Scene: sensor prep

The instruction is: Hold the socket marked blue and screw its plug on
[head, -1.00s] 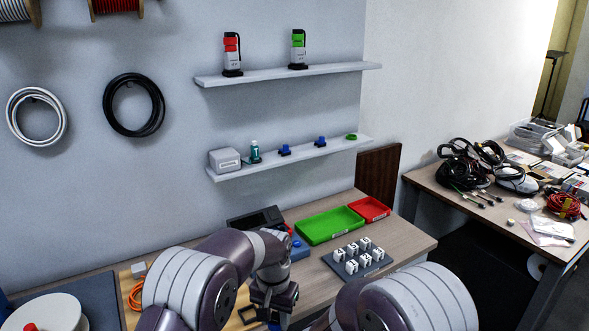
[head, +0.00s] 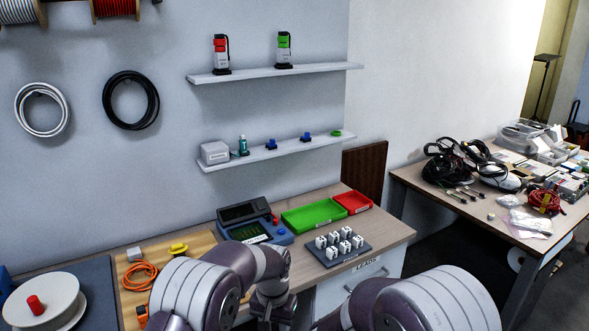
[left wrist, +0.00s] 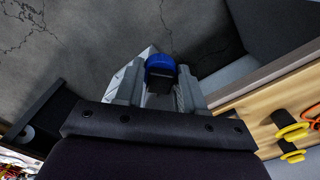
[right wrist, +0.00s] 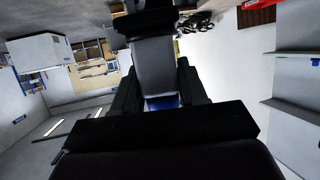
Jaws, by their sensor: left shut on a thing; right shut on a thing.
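My left gripper (left wrist: 158,92) is shut on a dark part with a blue round end (left wrist: 160,63), seen between its fingers in the left wrist view. In the head view my left gripper (head: 272,312) is low at the bottom edge, in front of the table; its held part is not clear there. My right gripper (right wrist: 160,98) is shut on a part that shows blue (right wrist: 162,102) between its fingers. A grey block and a black shape lie beyond it; I cannot tell whether they touch it. My right gripper is not visible in the head view. I cannot tell which held part is socket or plug.
The table holds a rack of white blocks (head: 326,259), a green tray (head: 313,216), a red tray (head: 352,203), a blue-and-dark instrument (head: 280,238), an orange cable (head: 140,275) and a yellow part (head: 178,249). Small blue parts (head: 271,144) stand on the lower shelf.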

